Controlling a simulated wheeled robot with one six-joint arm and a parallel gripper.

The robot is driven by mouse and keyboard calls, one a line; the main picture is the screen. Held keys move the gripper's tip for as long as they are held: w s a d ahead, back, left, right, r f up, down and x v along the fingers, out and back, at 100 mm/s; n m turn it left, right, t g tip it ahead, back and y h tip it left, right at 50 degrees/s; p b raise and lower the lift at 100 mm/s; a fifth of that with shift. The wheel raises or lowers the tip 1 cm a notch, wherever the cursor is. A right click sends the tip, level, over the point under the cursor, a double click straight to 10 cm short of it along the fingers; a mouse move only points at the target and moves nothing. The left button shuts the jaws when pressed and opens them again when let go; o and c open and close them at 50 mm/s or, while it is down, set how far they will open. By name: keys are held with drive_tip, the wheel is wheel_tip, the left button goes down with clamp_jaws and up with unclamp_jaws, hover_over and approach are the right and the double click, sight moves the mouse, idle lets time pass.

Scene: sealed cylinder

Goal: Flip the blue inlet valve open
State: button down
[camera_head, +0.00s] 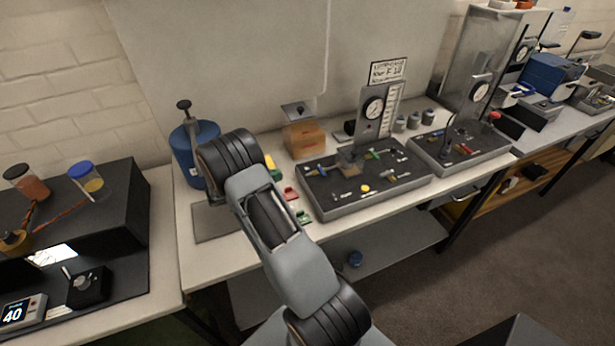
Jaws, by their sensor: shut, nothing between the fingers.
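A black board (345,206) in a grey tray stands on the bench at picture centre. A green-handled valve (374,154) sits further right on the board, and a yellow knob (365,188) near the front. An upright panel with a round gauge (374,107) and a scale rises at the back. My arm rises left of the board, apart from it in the picture. My gripper does not show.
A similar board (462,150) with its own gauge stands to the right. A blue canister (196,150) is behind my arm. A cardboard box (304,139) stands behind the first board. Small red (291,193) and green (304,217) items lie left of it.

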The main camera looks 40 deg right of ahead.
sight(321, 173)
drive_tip(key=f+b, duration=0.1)
drive_tip(key=f, duration=0.1)
drive_tip(key=f+b, duration=0.3)
drive_tip(key=b, duration=0.1)
drive_tip(key=shift+w+f, duration=0.25)
drive_tip(key=shift+f, duration=0.15)
drive_tip(key=shift+s+d+r+p, duration=0.1)
drive_tip(key=shift+s+d+p, duration=0.15)
drive_tip(key=shift+d, duration=0.2)
drive_tip(key=p+x, duration=0.3)
drive_tip(key=x, duration=0.8)
drive_tip(key=shift+r+p, duration=0.1)
drive_tip(key=shift+p, duration=0.2)
drive_tip(key=shift+x, duration=1)
